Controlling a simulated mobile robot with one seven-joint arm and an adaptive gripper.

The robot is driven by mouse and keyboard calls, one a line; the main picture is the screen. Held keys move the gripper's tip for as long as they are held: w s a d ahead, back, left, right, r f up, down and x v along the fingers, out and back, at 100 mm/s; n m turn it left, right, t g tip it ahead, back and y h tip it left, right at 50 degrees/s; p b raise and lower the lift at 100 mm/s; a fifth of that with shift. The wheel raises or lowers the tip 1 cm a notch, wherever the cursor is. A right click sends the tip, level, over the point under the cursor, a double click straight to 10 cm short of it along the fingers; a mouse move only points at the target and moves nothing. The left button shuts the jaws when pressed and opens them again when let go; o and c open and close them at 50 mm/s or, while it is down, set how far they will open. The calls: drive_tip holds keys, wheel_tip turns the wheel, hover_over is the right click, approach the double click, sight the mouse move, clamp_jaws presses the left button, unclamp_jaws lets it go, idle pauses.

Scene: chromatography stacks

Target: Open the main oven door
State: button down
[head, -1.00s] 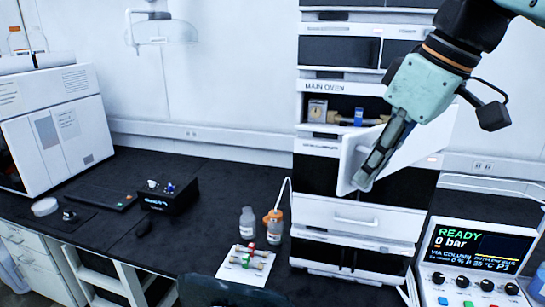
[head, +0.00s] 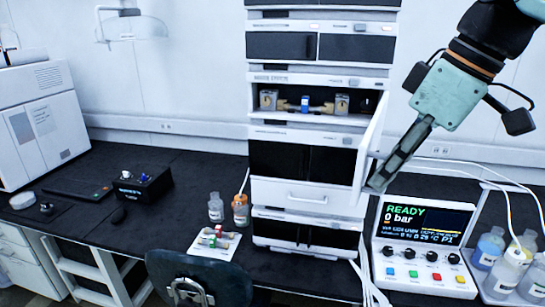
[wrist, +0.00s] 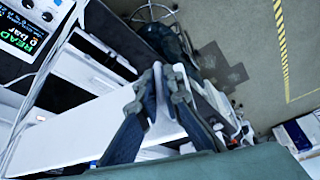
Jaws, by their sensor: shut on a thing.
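The main oven (head: 271,78) is a white compartment in the middle stack. Its door (head: 373,140) stands swung out at the right side, seen nearly edge-on in the head view. The opening is uncovered and shows two metal blocks, a tan rod and a blue piece (head: 306,104) inside. My gripper (head: 376,186) is at the door's lower free edge. In the wrist view the fingers (wrist: 158,75) are closed together with white material between them. The exact grip point on the door is hidden by the fingers.
A controller reading READY, 0 bar (head: 425,250) stands right of the stack, below my gripper, with bottles (head: 503,270) beside it. White tubing runs near it. Small bottles (head: 240,210) and a white card (head: 214,244) stand left of the stack. A dark chair (head: 200,280) is in front.

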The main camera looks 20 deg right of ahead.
drive_tip(key=s+d+p, duration=0.4)
drive_tip(key=s+d, duration=0.4)
drive_tip(key=d, duration=0.5)
drive_tip(key=shift+a, duration=0.1)
drive_tip(key=c, duration=2.1)
unclamp_jaws()
drive_tip(key=shift+w, duration=0.15)
drive_tip(key=shift+r, duration=0.1)
drive_tip(key=v, duration=1.2)
